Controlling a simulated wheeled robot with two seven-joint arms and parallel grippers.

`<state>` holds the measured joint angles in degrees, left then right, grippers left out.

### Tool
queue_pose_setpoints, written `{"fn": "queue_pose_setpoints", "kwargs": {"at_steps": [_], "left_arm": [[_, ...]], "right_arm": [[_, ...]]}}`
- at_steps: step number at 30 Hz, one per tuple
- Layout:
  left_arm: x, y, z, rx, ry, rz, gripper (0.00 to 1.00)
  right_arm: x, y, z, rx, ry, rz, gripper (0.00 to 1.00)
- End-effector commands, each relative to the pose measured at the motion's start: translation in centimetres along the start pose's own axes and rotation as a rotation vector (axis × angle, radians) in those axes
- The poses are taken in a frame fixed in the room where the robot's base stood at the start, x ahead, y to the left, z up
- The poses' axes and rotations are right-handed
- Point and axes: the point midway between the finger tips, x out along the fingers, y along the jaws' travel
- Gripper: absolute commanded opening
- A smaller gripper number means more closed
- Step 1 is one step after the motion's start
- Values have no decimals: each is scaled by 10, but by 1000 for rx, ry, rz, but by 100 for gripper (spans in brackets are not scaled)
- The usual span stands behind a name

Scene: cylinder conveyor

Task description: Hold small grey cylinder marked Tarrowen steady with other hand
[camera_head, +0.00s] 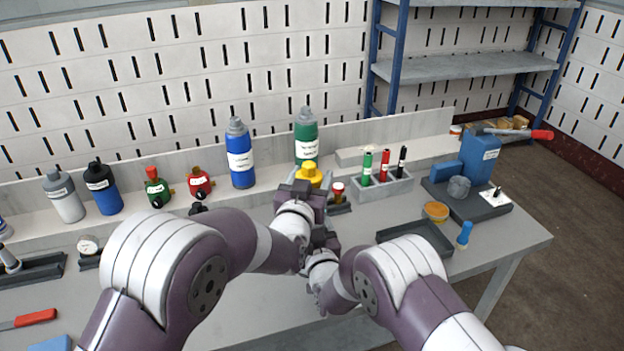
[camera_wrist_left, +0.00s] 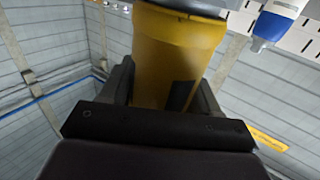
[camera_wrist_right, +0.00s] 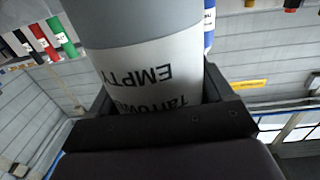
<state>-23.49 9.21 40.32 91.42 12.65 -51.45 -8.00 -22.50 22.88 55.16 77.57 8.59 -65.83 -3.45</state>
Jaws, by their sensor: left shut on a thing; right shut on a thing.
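The small grey cylinder (camera_wrist_right: 140,30) fills the upper middle of the right wrist view. Its white label reads "Tarrowen" and "EMPTY", upside down there. My right gripper (camera_wrist_right: 155,100) is shut around it; in the head view this gripper (camera_head: 323,240) is partly hidden by my left arm. My left gripper (camera_head: 303,192) is shut on a yellow cap-like part (camera_wrist_left: 170,55), which also shows in the head view (camera_head: 308,175). In the left wrist view a grey surface meets the yellow part at the top edge. The cylinder's body is hidden in the head view.
A blue cylinder (camera_head: 240,160) and a green cylinder (camera_head: 306,138) stand behind my grippers. A grey rack (camera_head: 372,193) with green, red and black items stands to the right, near an empty dark tray (camera_head: 440,236). Smaller bottles and valves line the left back.

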Motion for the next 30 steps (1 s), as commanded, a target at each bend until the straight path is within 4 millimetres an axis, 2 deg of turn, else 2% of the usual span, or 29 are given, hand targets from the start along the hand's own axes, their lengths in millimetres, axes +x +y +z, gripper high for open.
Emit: {"fn": "queue_pose_setpoints", "kwargs": {"at_steps": [4, 5, 6, 16, 27, 30], "left_arm": [[0, 1, -2, 0, 5, 3, 19], [1, 0, -2, 0, 5, 3, 68], [1, 0, -2, 0, 5, 2, 81], [1, -1, -2, -1, 5, 24, 83], [-1, 4, -2, -1, 7, 472, 83], [-2, 7, -1, -2, 3, 522, 83]], "right_arm": [[0, -2, -1, -4, 2, -6, 44], [0, -2, -1, -4, 2, -6, 44], [0, -2, -1, -4, 2, -6, 44], [0, -1, -1, -2, 2, -3, 44], [0, -1, -1, -1, 2, -2, 44], [0, -1, -1, -1, 2, -2, 44]]}}
